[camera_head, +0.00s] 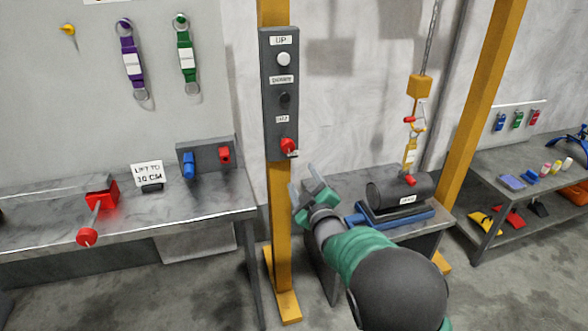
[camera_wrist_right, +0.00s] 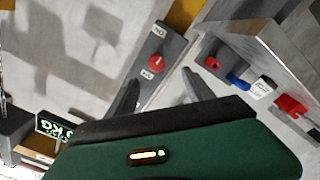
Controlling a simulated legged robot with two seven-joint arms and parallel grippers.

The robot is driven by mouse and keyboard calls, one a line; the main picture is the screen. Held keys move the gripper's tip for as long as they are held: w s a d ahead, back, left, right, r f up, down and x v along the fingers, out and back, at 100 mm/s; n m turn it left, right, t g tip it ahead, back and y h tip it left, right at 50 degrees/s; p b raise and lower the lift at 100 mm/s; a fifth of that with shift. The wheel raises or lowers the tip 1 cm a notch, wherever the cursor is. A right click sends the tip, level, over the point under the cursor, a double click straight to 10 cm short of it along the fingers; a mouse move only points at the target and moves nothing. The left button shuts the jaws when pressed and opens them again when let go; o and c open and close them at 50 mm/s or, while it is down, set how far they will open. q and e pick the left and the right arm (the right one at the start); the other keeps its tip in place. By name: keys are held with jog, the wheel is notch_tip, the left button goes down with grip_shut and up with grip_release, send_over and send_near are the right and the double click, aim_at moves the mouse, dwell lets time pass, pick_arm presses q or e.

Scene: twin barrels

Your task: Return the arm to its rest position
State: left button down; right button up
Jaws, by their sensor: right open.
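My right arm comes in from the bottom right of the head view. Its gripper (camera_head: 305,186) is open and empty, in front of the yellow post and below the grey control panel (camera_head: 282,95). In the right wrist view the open fingers (camera_wrist_right: 165,98) frame the lower end of that panel, with nothing between them. The red knob (camera_head: 288,146) at the panel's bottom also shows in the wrist view (camera_wrist_right: 155,63), beyond the fingers and apart from them. My left gripper is not in view.
A dark barrel (camera_head: 385,192) rests on a blue cradle (camera_head: 395,217) on the small table, under a yellow hoist hook (camera_head: 410,150). The left bench (camera_head: 200,210) holds a red tool (camera_head: 100,195). A shelf (camera_head: 480,165) stands at the right. Yellow posts stand close to the arm.

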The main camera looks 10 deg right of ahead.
jog(key=s+f+m+g, duration=0.3)
jog(key=s+f+g, duration=0.3)
jog(key=s, duration=0.6)
jog(key=s+f+m+g, duration=0.35)
jog(key=s+f, duration=0.35)
jog(key=s, duration=0.4)
jog(key=s+f+m+g, duration=0.3)
jog(key=s+f+g, duration=0.35)
jog(key=s, duration=0.55)
notch_tip(320, 180, up, 14)
jog(key=s+p, duration=0.1)
jog(key=p, duration=1.3)
jog(key=shift+s+d+f+h, duration=0.15)
jog(key=shift+d+f+h, duration=0.1)
jog(key=shift+d+h, duration=0.1)
